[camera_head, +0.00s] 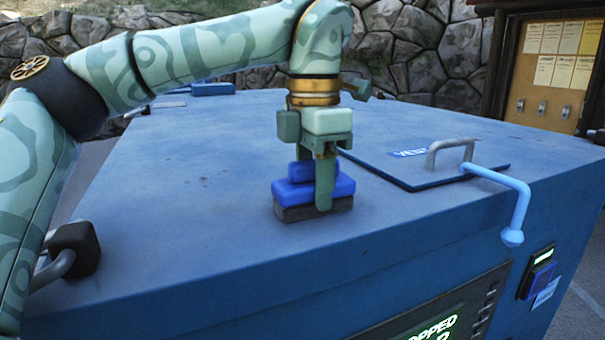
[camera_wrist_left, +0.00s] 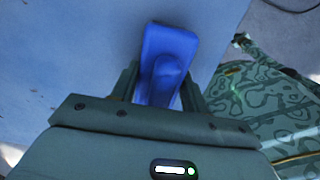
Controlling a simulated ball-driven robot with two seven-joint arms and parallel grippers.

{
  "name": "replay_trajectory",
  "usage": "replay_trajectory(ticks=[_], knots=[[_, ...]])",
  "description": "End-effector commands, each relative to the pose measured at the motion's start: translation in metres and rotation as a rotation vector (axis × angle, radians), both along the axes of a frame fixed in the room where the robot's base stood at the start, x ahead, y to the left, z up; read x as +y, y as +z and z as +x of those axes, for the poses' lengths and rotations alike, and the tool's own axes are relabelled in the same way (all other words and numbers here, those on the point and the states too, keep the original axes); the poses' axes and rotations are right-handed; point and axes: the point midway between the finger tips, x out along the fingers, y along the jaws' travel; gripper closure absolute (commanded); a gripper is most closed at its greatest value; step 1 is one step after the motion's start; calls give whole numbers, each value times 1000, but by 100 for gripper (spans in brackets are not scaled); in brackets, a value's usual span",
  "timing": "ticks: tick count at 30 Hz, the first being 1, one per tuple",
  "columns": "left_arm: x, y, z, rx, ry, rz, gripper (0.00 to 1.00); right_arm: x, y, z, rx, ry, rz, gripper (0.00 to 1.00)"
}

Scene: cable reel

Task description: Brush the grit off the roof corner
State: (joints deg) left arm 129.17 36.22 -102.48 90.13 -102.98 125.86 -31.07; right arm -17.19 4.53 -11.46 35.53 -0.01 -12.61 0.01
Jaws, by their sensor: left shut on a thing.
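A blue brush (camera_head: 291,192) with a dark bristle block stands bristles down on the blue roof (camera_head: 190,170) of the cabinet, near its front edge. My left gripper (camera_head: 323,196) is shut on the brush from above. In the left wrist view the blue brush (camera_wrist_left: 168,58) sits between the two fingers of the gripper (camera_wrist_left: 162,88). The bristles appear to touch the roof. My right gripper is not in view.
A hatch plate (camera_head: 420,168) with a grey handle lies on the roof at right, beside a light blue lever (camera_head: 511,200). A dark-capped fitting (camera_head: 72,248) is at the roof's left edge. A lit display (camera_head: 437,328) is on the front.

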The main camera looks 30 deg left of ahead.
Motion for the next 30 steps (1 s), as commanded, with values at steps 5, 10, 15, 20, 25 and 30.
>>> replay_trajectory(ticks=[5, 10, 15, 20, 25, 30], knots=[[12, -3, 10, 4, 4, 5, 80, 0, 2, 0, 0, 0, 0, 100], [24, -3, 20, 4, 3, 6, 80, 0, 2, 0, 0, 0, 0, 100], [29, -3, 23, 4, 3, 6, 80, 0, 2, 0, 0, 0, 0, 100], [40, -2, 32, 5, 6, 5, 80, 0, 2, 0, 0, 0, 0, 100], [51, 0, 41, 5, 5, 5, 80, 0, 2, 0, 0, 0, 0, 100], [56, 1, 44, 4, 2, 5, 80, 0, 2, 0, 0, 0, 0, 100]])
